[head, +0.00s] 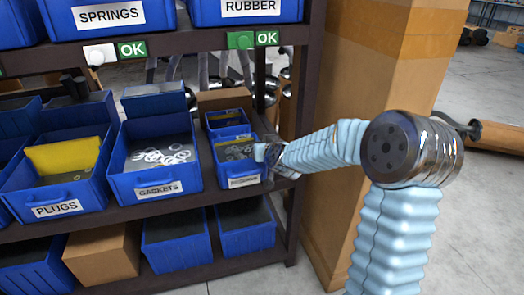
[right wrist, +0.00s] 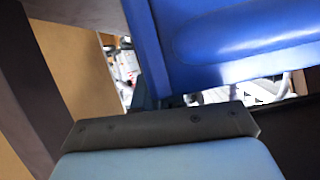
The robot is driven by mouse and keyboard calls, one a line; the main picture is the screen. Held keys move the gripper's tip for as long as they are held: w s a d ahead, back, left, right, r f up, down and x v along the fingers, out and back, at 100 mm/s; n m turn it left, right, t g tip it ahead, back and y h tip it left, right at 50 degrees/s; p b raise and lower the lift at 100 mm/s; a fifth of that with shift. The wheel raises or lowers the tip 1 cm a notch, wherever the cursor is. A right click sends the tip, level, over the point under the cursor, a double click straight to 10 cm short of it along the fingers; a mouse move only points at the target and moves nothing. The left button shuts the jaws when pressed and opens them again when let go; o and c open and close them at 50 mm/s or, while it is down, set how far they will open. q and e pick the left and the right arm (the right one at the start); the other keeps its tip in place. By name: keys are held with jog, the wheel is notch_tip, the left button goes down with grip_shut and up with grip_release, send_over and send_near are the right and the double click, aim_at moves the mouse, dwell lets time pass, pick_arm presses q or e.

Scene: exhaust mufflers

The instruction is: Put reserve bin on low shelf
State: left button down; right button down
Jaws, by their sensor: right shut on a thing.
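In the right wrist view, a blue bin wall (right wrist: 240,45) lies close beyond the gripper's dark pad (right wrist: 165,128). The bottom shelf (head: 195,272) lies below. My left gripper is not in view.
The GASKETS bin (head: 120,180) and PLUGS bin (head: 20,205) stand to the left. Another small blue bin (head: 226,122) is behind. Blue bins (head: 245,240) and a cardboard box (head: 103,255) fill much of the bottom shelf. A rack post (head: 305,130) and large carton (head: 370,60) are at right.

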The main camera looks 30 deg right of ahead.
jog(key=shift+f, duration=0.1)
jog(key=c, duration=1.2)
grip_release()
jog(key=p+v, duration=0.1)
jog(key=v, duration=1.1)
jog(key=shift+s, duration=0.1)
